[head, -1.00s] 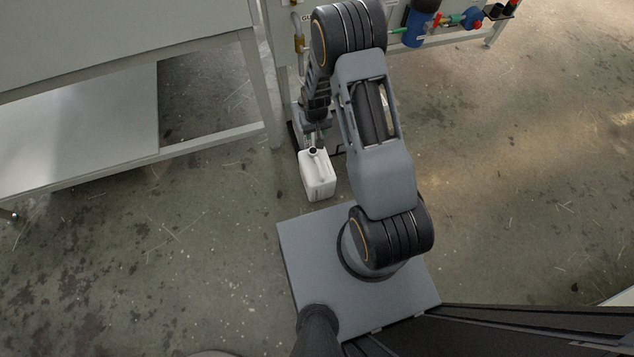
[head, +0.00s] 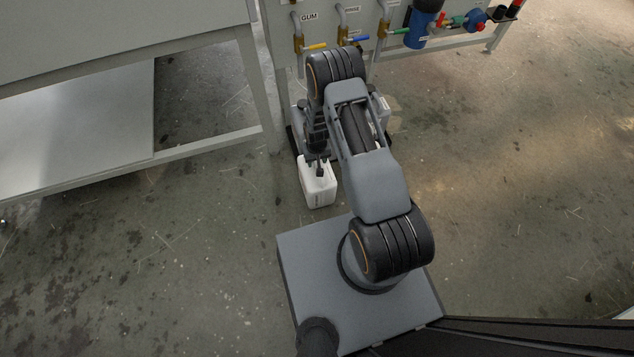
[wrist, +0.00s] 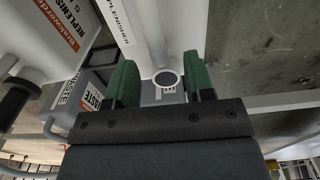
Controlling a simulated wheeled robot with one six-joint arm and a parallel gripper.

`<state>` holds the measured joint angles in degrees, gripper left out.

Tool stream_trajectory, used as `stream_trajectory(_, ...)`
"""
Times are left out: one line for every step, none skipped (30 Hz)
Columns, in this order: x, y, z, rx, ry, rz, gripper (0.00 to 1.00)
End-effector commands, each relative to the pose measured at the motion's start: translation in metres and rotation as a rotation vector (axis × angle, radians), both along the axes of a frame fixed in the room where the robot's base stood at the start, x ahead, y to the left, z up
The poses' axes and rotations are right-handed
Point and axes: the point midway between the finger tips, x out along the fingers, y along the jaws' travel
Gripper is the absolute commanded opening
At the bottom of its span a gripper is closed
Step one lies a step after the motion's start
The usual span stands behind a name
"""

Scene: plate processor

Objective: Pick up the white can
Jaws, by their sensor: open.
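The white can (head: 318,193) stands upright on the floor in the head view, just beyond the front edge of my base. My gripper (head: 320,171) is over the top of the can, and the arm's end hides part of its top. In the wrist view, the two green fingers of my gripper (wrist: 162,62) are apart. A white surface and a round dark cap show between them; I cannot tell whether either finger touches the can.
A rack with a blue filter (head: 421,25) and valves stands behind the arm. Another white container (head: 382,112) is partly hidden there. A grey waste can (wrist: 90,88) shows in the wrist view. A table (head: 200,142) stands left. The floor between table and base is clear.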

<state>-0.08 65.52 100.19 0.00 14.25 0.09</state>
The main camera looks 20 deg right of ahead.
Motion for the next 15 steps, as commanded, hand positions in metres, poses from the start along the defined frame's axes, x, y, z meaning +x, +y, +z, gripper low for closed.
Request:
stream_trajectory(0.0, 0.0, -0.006, 0.0, 0.001, 0.0, 0.48)
stream_trajectory(-0.001, 0.0, -0.009, 0.0, 0.001, 0.0, 0.48)
stream_trajectory(-0.001, 0.0, -0.014, 0.0, 0.002, 0.0, 0.48)
stream_trajectory(-0.001, 0.0, -0.018, 0.0, 0.002, 0.0, 0.48)
stream_trajectory(-0.001, -0.001, -0.023, 0.0, 0.002, 0.0, 0.48)
stream_trajectory(-0.001, -0.001, -0.029, 0.0, 0.002, 0.0, 0.48)
stream_trajectory(-0.001, -0.001, -0.033, 0.0, 0.002, 0.0, 0.48)
stream_trajectory(-0.001, -0.001, -0.037, 0.0, 0.002, 0.0, 0.48)
stream_trajectory(-0.002, -0.001, -0.042, 0.0, 0.003, 0.0, 0.48)
stream_trajectory(-0.002, -0.001, -0.045, 0.0, 0.003, 0.0, 0.48)
stream_trajectory(-0.001, -0.001, -0.047, 0.0, 0.002, 0.0, 0.48)
stream_trajectory(-0.001, -0.001, -0.049, 0.0, 0.001, 0.0, 0.48)
stream_trajectory(-0.001, -0.001, -0.05, 0.0, 0.001, 0.0, 0.48)
stream_trajectory(-0.001, -0.001, -0.05, 0.0, 0.001, 0.0, 0.48)
stream_trajectory(-0.001, -0.001, -0.049, 0.0, 0.0, 0.0, 0.48)
